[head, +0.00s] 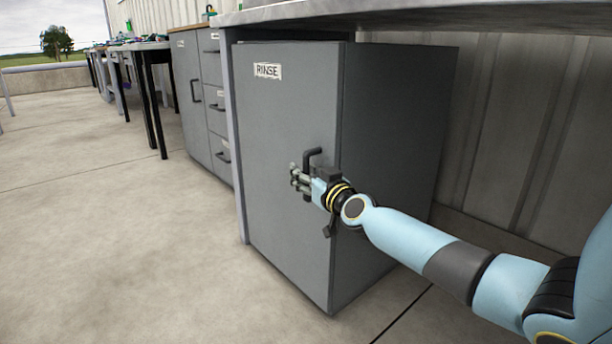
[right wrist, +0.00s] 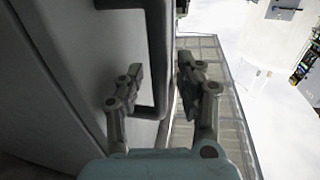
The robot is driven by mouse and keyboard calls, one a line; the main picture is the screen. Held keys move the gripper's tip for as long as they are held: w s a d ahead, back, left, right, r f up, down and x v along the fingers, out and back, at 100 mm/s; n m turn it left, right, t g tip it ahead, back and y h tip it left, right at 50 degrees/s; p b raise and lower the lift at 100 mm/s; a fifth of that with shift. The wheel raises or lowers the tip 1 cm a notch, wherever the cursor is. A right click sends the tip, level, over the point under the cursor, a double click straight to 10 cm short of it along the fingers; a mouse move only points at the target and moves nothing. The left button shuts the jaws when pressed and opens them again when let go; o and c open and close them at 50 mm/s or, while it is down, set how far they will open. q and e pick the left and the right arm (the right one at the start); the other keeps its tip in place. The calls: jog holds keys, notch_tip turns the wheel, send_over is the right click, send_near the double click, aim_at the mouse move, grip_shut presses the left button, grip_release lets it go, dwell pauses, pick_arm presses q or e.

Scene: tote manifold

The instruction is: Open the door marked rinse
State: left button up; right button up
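The grey door marked rinse (head: 285,130) is the front of a grey cabinet under a bench in the head view. It looks shut, flush with the cabinet body. Its white label (head: 267,71) is near the top. The dark bar handle (head: 313,154) is at the door's right edge, partly hidden by my right gripper (head: 299,178). In the right wrist view the handle (right wrist: 161,50) stands between the two fingers of my right gripper (right wrist: 160,82), with a visible gap on each side. The gripper is open around it. My left gripper is not in view.
The bench top (head: 420,14) overhangs the cabinet. A bench leg (head: 233,130) stands just left of the door. Grey drawers (head: 213,105) and another cabinet door (head: 190,95) are further left. The concrete floor (head: 120,240) before the door is clear.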

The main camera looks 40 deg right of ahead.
jog(key=shift+c, duration=0.4)
grip_shut()
jog(key=shift+f, duration=0.1)
